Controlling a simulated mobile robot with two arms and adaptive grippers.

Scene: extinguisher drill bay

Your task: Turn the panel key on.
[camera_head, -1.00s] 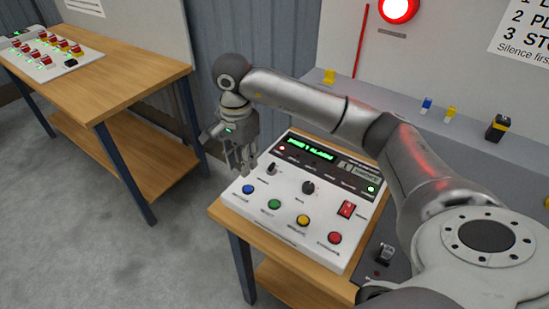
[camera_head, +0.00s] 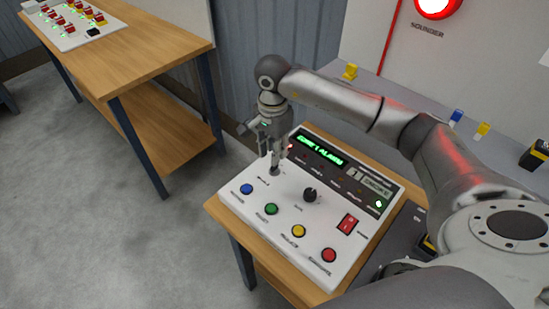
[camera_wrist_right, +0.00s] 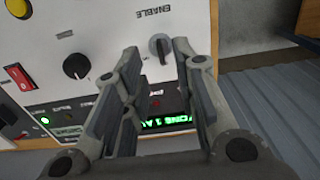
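The white control panel (camera_head: 240,208) lies on a wooden bench. Its panel key, a small grey knob marked ENABLE, shows in the right wrist view (camera_wrist_right: 160,45); in the head view it is mostly hidden at the fingertips. My right gripper (camera_head: 273,165) points down over the panel's far left part, close above the key. In the right wrist view, its fingers (camera_wrist_right: 161,58) are open, one to each side of the key, with a gap on both sides. I cannot tell whether they reach its height. My left gripper is out of view.
A black dial (camera_head: 310,195) sits beside the key. A red rocker switch (camera_head: 347,224) and blue, green, yellow and red buttons are nearer me. The green-lit display (camera_head: 320,151) stands behind. Another bench (camera_head: 150,55) is at the left.

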